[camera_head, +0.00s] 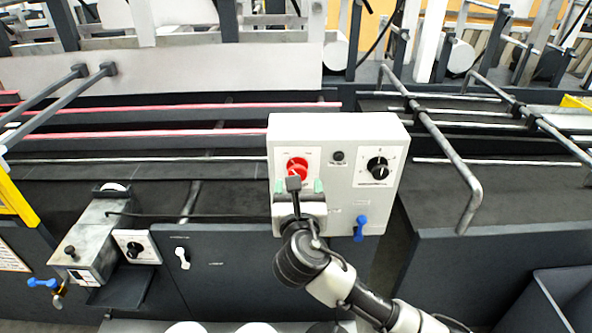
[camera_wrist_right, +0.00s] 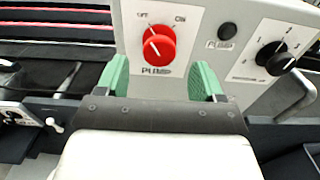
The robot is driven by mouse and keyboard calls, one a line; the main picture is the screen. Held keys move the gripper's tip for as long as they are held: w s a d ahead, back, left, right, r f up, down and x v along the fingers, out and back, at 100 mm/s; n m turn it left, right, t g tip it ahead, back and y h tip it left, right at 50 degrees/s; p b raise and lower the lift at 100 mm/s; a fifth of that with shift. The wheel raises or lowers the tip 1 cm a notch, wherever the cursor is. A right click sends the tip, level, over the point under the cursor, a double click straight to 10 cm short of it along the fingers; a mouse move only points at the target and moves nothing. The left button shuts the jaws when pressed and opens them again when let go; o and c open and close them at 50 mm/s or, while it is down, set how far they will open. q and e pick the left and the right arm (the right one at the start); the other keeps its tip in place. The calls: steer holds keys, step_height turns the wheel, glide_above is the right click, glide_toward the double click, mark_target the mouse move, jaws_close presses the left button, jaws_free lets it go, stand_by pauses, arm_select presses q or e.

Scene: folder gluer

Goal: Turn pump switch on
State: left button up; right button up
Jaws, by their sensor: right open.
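The pump switch is a red rotary knob (camera_head: 297,168) on the front of a white control box in the middle of the head view. In the right wrist view the red knob (camera_wrist_right: 159,44) sits above a PUMP label, with OFF marked upper left and ON upper right. Its pale pointer line slants toward the upper left. My right gripper (camera_head: 304,186) is just below and in front of the knob. In the right wrist view its green fingertips (camera_wrist_right: 168,78) are apart, with nothing between them, and the knob is beyond them. My left gripper is not in view.
The white control box (camera_head: 342,125) also has a small black button (camera_head: 338,156), a black dial (camera_head: 377,168) and a blue lever (camera_head: 360,228). A metal glue unit (camera_head: 97,240) stands at the left. A bent metal rail (camera_head: 470,190) is on the right.

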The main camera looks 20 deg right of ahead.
mark_target(298, 171)
steer(key=x, duration=0.4)
steer(key=shift+w+d+p, duration=0.1)
steer(key=shift+w+p, duration=0.25)
steer(key=shift+w, duration=0.05)
steer(key=c, duration=0.9)
